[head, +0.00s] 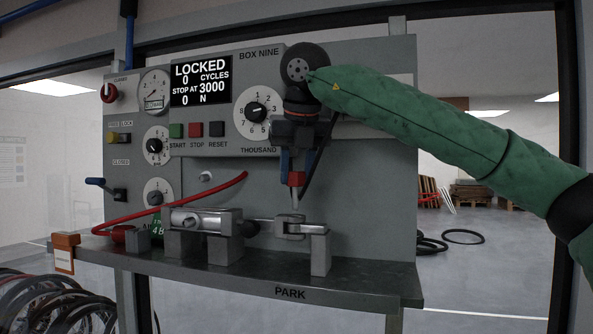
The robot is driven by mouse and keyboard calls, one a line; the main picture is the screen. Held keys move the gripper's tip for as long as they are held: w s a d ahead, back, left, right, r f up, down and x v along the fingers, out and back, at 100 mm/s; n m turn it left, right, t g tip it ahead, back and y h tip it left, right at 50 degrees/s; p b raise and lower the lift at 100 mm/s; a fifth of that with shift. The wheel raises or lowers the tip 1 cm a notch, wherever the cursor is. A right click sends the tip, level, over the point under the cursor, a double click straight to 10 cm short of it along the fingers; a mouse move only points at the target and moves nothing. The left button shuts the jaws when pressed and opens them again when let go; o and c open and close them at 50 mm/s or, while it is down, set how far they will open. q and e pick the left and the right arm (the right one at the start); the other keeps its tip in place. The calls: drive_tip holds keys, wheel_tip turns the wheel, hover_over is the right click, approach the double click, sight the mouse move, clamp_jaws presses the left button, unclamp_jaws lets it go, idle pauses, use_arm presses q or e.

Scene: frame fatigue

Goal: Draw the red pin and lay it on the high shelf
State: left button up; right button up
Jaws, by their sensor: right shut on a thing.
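The red pin (297,179) has a red head and a pale metal shank pointing down. My right gripper (297,172) is shut on its head, with the arm reaching in from the right. The shank's lower end is just above the metal clevis (290,228) of the clamped fixture; I cannot tell whether its tip is clear of it. A grey shelf (352,277) marked PARK runs below the fixture. No shelf marked as high can be made out. My left gripper is not in view.
A grey control panel (215,62) with a LOCKED display, dials and buttons stands close behind the gripper. The right part of the PARK shelf is bare.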

drive_tip(key=shift+r, duration=0.3)
drive_tip(key=shift+r+p, duration=0.5)
drive_tip(key=shift+r, duration=1.45)
drive_tip(key=shift+f, duration=0.15)
